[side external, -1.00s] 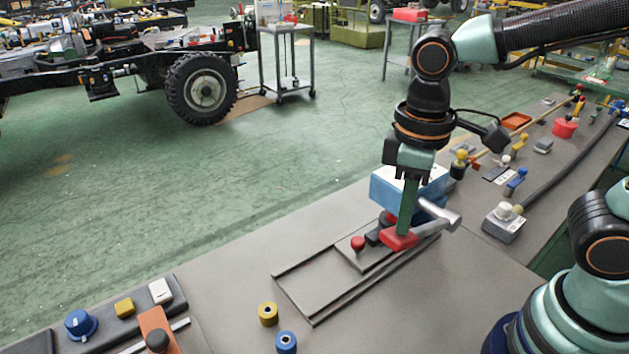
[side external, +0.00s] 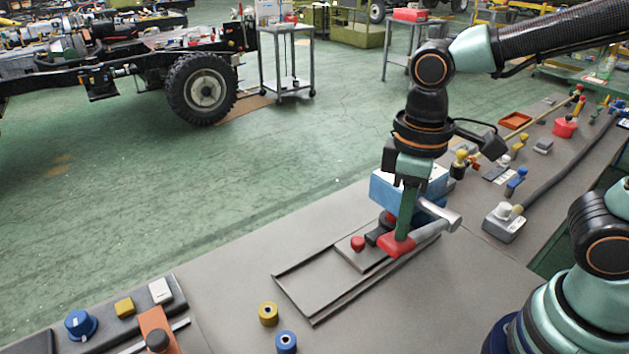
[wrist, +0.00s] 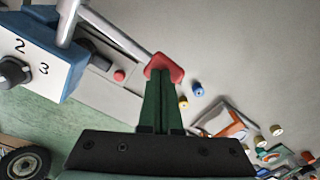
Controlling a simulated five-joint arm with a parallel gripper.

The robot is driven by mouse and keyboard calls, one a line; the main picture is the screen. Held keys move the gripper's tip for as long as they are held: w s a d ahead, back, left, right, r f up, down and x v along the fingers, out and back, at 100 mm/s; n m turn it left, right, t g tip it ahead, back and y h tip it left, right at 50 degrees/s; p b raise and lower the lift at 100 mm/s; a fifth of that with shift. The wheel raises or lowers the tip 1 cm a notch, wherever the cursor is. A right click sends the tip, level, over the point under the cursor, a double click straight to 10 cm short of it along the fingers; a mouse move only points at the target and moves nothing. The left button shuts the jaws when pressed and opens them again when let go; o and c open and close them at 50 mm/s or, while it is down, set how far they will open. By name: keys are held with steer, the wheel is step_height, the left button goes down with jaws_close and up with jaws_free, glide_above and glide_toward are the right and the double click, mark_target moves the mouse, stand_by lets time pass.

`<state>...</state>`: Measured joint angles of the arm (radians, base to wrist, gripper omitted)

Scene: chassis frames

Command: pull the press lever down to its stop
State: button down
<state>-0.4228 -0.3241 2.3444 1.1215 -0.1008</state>
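The press is a blue box (side external: 383,190) on the bench, with a numbered face and dark knob in the wrist view (wrist: 50,83). Its grey lever (side external: 437,222) ends in a red grip (side external: 397,246). The lever slopes slightly down from its pivot to the grip, low over the sliding plate. My gripper (side external: 405,236) points down with its green fingers together, tips at the top of the red grip. In the wrist view, the grip (wrist: 164,63) shows beyond and to both sides of the fingertips. The exact contact is hidden.
A red knob (side external: 358,243) stands on the plate beside the grip, close to my fingers. A railed track (side external: 318,291) runs toward the front left.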

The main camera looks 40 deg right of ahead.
step_height(320, 180, down, 6)
steer(key=shift+f, duration=0.15)
stand_by(5.7)
step_height(320, 180, up, 17)
steer(key=shift+f, duration=0.15)
stand_by(2.5)
